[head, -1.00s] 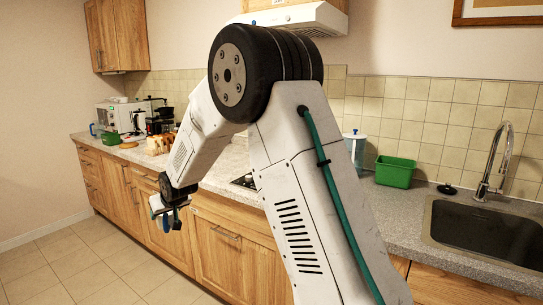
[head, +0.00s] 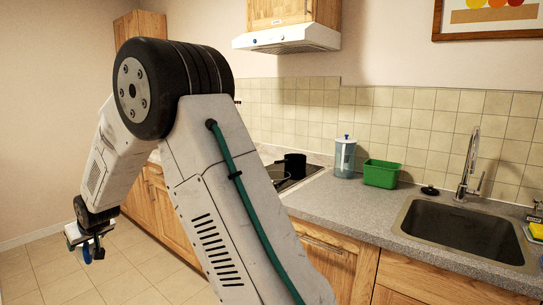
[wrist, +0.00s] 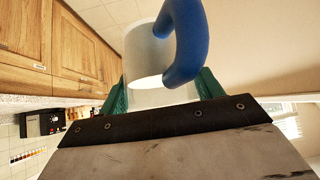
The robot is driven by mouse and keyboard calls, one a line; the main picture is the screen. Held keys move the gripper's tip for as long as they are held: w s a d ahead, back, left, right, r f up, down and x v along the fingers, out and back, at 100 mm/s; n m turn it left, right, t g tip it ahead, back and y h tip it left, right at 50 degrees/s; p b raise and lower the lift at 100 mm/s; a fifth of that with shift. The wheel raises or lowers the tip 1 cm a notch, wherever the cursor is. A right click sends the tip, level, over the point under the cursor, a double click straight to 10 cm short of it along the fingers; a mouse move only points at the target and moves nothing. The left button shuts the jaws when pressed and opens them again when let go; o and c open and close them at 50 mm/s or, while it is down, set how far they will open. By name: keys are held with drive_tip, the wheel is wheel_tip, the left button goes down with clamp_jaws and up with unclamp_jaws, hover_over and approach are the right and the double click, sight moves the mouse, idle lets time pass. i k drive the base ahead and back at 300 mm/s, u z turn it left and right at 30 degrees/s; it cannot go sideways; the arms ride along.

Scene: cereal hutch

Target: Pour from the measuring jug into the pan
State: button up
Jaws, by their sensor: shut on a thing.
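My gripper (head: 91,236) hangs at the lower left of the head view, over the floor in front of the cabinets. It is shut on the measuring jug, which has a pale body (wrist: 146,55) and a thick blue handle (wrist: 188,42) in the wrist view. The green fingers sit on both sides of the jug. In the head view only a small blue and white part of the jug (head: 86,252) shows. The contents of jug and pan cannot be seen.
Right of the hob stand a clear container with a blue lid (head: 344,157), a green tub (head: 381,173) and the sink (head: 463,230) with its tap (head: 468,165). A range hood (head: 288,39) hangs above the hob. The floor (head: 140,265) in front is clear.

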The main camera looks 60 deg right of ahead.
sight(292, 161)
drive_tip(key=i, duration=1.75)
drive_tip(key=z, duration=0.4)
drive_tip(key=i, duration=0.85)
drive_tip(key=z, duration=0.85)
drive_tip(key=i, duration=0.5)
drive_tip(key=z, duration=1.05)
drive_tip(key=i, duration=0.6)
drive_tip(key=z, duration=0.5)
